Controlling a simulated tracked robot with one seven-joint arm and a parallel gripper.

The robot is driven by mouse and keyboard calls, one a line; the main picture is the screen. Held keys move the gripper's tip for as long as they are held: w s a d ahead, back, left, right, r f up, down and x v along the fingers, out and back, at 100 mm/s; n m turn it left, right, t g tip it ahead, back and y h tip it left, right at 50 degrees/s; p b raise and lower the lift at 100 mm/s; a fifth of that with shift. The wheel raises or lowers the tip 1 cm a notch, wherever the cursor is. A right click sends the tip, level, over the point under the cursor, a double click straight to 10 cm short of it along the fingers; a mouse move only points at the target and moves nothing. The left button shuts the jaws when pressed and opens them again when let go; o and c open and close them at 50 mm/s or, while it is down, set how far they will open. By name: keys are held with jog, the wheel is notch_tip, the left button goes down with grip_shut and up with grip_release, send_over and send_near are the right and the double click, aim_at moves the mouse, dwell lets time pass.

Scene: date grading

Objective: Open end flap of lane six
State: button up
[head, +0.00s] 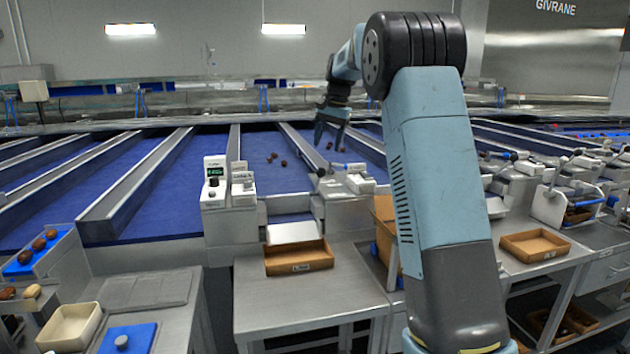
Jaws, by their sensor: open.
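My gripper (329,137) hangs open and empty, fingers down, above the far part of a lane just behind the lane-end hardware. Blue-floored lanes (262,180) run away from me between metal dividers. At the end of the lane in front of me is a pale sloping plate (293,232), with a brown open box (299,259) under it. A black knob (320,172) and a small blue-tipped handle (355,167) stand near the lane end, apart from my gripper. No lane number is readable, so I cannot tell which is lane six. My arm hides part of the lanes to the right.
A white unit with a lit green display (214,183) stands left of the lane end. Several dates (284,163) lie on the blue lane. A second brown box (534,245) sits at the right. Blue tray (36,258) and cream bin (69,327) are at the left.

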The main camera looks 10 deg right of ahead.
aim_at(320, 179)
jog(key=f, duration=0.4)
jog(key=w+a+f, duration=0.1)
jog(key=f, duration=0.3)
jog(key=a+f, duration=0.1)
jog(key=f, duration=0.4)
jog(key=shift+w, duration=0.15)
grip_shut()
